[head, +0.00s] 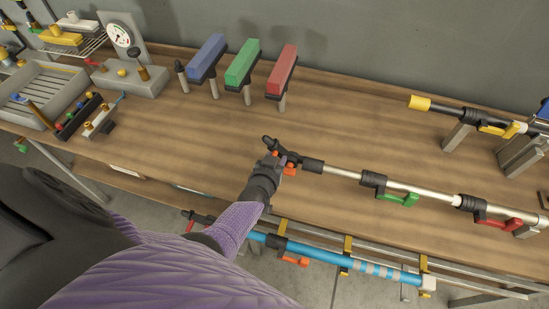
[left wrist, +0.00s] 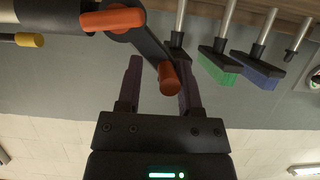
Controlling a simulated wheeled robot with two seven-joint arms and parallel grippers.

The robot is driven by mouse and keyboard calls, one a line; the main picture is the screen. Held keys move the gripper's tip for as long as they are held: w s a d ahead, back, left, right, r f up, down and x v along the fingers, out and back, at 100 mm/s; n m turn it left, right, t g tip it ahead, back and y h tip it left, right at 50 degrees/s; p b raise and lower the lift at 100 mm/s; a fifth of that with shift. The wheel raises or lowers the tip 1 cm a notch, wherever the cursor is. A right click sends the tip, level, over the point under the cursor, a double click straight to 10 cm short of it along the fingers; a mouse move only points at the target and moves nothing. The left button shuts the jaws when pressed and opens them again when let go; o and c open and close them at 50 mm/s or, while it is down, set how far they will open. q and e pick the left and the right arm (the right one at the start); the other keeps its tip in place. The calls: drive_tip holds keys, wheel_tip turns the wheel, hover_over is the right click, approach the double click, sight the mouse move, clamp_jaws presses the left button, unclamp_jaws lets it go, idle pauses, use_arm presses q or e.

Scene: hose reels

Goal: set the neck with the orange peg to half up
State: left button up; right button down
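A silver pole (head: 340,171) lies along the bench's front part, with a black neck (head: 277,147) at its left end angled up and left. An orange peg (left wrist: 170,78) sticks out of the neck (left wrist: 145,40) in the left wrist view; an orange lever (left wrist: 112,18) sits at the joint. My left gripper (head: 281,162) is at the neck in the head view and hides part of it. In the left wrist view my left gripper (left wrist: 158,75) is open, the peg between its fingers, nearer the right finger, with a gap on the left. My right gripper is not in view.
The pole carries a green lever (head: 398,199) and a red lever (head: 498,222). A blue pole (head: 330,261) is on a rail below the bench front. Blue (head: 207,57), green (head: 242,63) and red (head: 281,71) blocks stand behind. A yellow-tipped pole (head: 460,113) is at right.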

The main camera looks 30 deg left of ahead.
use_arm(q)
drive_tip(key=shift+a+r, duration=0.15)
drive_tip(key=shift+a, duration=0.05)
drive_tip(key=shift+s+d+r+p, duration=0.1)
drive_tip(key=shift+s+r+p, duration=0.05)
drive_tip(key=shift+s+p, duration=0.15)
drive_tip(key=p+v, duration=0.4)
drive_tip(key=v, duration=0.5)
drive_tip(key=shift+s+d, duration=0.1)
drive_tip(key=s+d+f+m+g+h+b, duration=0.1)
drive_tip(key=s+d+f+g+b, duration=0.15)
drive_tip(key=s+f+b, duration=0.65)
drive_tip(key=s+d+f+m+g+h+b, duration=0.1)
drive_tip(key=s+f+m+g+b, duration=0.25)
drive_tip(key=f, duration=1.05)
drive_tip(key=s+d+f+g+h+b, duration=0.1)
drive_tip(key=s+f+g+b, duration=0.2)
drive_tip(key=s+f+b, duration=0.6)
drive_tip(key=s+a+f+g, duration=0.1)
drive_tip(key=s+f+g, duration=0.2)
drive_tip(key=s+f, duration=0.4)
drive_tip(key=shift+s+a+m, duration=0.35)
drive_tip(key=shift+s+a, duration=0.05)
drive_tip(key=shift+s, duration=0.45)
